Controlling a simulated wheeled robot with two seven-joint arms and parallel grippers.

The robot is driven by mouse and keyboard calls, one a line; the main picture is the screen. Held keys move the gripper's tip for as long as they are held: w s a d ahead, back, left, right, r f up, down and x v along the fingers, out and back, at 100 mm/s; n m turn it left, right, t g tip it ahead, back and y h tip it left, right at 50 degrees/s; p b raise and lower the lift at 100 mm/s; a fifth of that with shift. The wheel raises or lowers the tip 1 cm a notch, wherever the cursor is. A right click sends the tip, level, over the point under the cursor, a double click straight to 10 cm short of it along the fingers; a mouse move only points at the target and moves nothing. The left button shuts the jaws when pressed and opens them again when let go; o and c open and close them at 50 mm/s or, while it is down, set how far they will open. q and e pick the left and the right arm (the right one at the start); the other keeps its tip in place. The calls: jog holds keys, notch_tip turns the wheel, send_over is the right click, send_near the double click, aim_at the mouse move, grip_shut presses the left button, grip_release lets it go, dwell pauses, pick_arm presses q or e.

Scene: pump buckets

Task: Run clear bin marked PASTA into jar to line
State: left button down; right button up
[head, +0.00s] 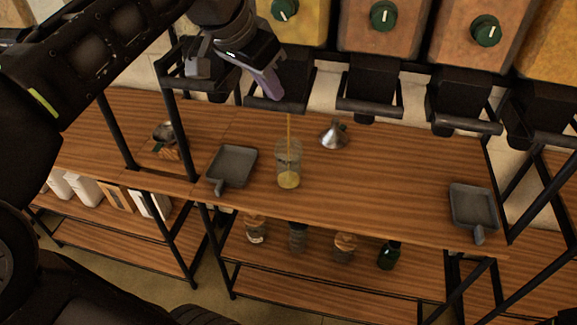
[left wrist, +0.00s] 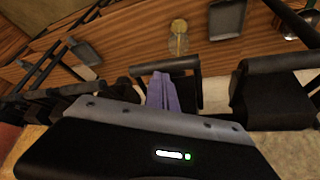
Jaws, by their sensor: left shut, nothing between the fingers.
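A clear jar (head: 289,155) stands upright on the wooden counter, with a low layer of yellow contents at its bottom. A thin yellow stream (head: 289,128) falls into it from the dispenser above. That dispenser has a black spout with a lever bar (head: 262,107), under a bin with a green knob (head: 285,9). No PASTA label or fill line is readable. My left gripper (head: 276,93) is shut and empty, its purple fingers at the lever; contact is hard to make out. The fingers (left wrist: 162,88) and jar (left wrist: 179,38) also show in the left wrist view. My right gripper is not in view.
More dispensers with green knobs (head: 383,15) line the back to the right. A metal funnel (head: 333,135) stands right of the jar. Dark scoop trays lie left (head: 232,166) and far right (head: 473,205). Lidded jars (head: 344,246) stand on the lower shelf. The counter's middle right is clear.

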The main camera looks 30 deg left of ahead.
pick_arm(q)
jog(key=shift+f+b, duration=0.3)
jog(key=shift+f, duration=0.1)
jog(key=shift+w+f, duration=0.1)
jog(key=shift+f, duration=0.1)
jog(key=shift+f+b, duration=0.2)
jog(key=shift+b, duration=0.15)
dwell(4.1)
notch_tip(320, 180, up, 6)
jog(key=p, duration=0.5)
notch_tip(320, 180, up, 5)
jog(key=p, duration=0.4)
